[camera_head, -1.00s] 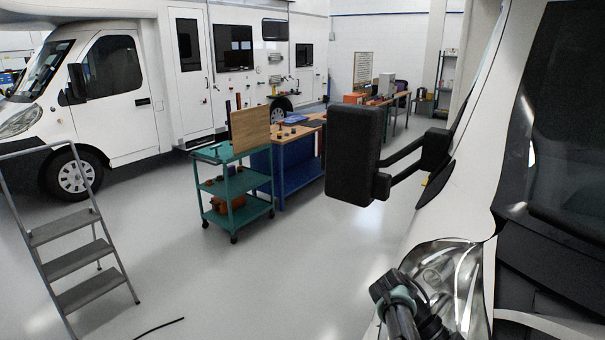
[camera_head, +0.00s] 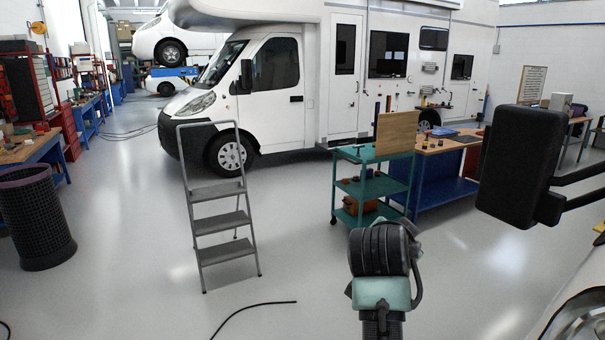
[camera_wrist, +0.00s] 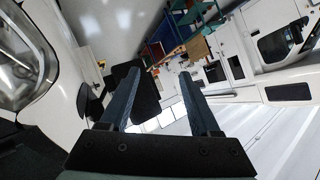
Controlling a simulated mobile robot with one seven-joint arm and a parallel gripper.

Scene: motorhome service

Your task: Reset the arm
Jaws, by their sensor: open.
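My arm (camera_head: 380,265) rises at the bottom centre of the head view, black with a pale green band. The fingers of my gripper do not show clearly there. In the wrist view my gripper (camera_wrist: 160,85) is open, its two dark blue fingers spread apart with nothing between them. Behind the fingers in that view are the black mirror of the near vehicle and the white motorhome, both tilted.
A black wing mirror (camera_head: 520,165) of the near white vehicle juts in at right. A grey step stool (camera_head: 222,220) stands left of my arm. A teal trolley (camera_head: 375,187) and a blue workbench (camera_head: 440,185) stand beyond, before a white motorhome (camera_head: 285,90). Open floor lies around the stool.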

